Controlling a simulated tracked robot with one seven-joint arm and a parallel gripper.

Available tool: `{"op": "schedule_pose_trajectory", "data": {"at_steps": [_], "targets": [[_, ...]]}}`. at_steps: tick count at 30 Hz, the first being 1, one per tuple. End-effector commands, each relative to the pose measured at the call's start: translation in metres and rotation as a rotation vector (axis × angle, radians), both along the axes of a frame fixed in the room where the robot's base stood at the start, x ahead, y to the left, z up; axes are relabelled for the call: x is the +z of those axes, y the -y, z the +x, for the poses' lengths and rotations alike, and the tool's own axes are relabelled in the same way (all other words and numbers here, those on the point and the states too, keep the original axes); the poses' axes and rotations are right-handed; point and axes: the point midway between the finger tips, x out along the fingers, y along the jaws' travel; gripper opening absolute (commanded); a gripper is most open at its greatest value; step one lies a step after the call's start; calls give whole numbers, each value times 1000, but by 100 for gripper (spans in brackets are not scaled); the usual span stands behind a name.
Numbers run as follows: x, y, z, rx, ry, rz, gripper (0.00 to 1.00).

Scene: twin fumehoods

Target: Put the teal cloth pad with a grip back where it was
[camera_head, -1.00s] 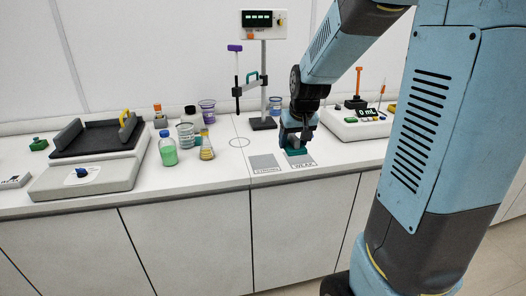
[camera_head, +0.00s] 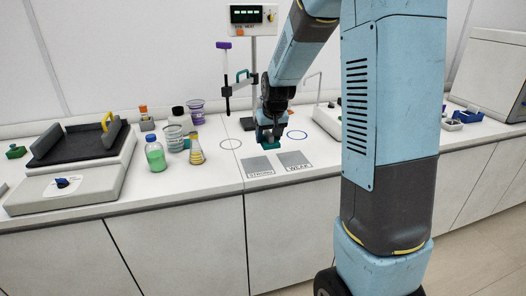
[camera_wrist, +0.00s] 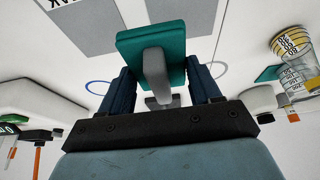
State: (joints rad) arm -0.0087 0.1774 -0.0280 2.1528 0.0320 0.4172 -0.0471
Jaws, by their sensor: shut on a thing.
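The teal cloth pad (camera_head: 271,146) is in my gripper (camera_head: 269,136), just behind the two grey patches on the bench. In the wrist view my gripper (camera_wrist: 158,88) is shut on the pad's grey grip (camera_wrist: 156,74), with the teal pad (camera_wrist: 150,44) beyond the fingertips. I cannot tell whether the pad touches the bench. The patches are marked STRONG (camera_head: 258,167) and WEAK (camera_head: 295,160), and both look uncovered. A blue ring (camera_head: 297,134) is drawn right of the pad and a dark ring (camera_head: 230,143) left of it.
A stand with a display (camera_head: 253,16) rises behind my gripper. A shaker with a black tray (camera_head: 79,146) is at far left.

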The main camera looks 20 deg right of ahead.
Motion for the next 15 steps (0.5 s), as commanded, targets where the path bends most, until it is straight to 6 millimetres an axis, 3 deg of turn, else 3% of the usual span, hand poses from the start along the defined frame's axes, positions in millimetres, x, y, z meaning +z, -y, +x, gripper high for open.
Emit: {"op": "schedule_pose_trajectory", "data": {"at_steps": [6,15], "targets": [[-32,-4,24,0,-3,0,30],[-47,-7,38,-1,0,0,30]]}}
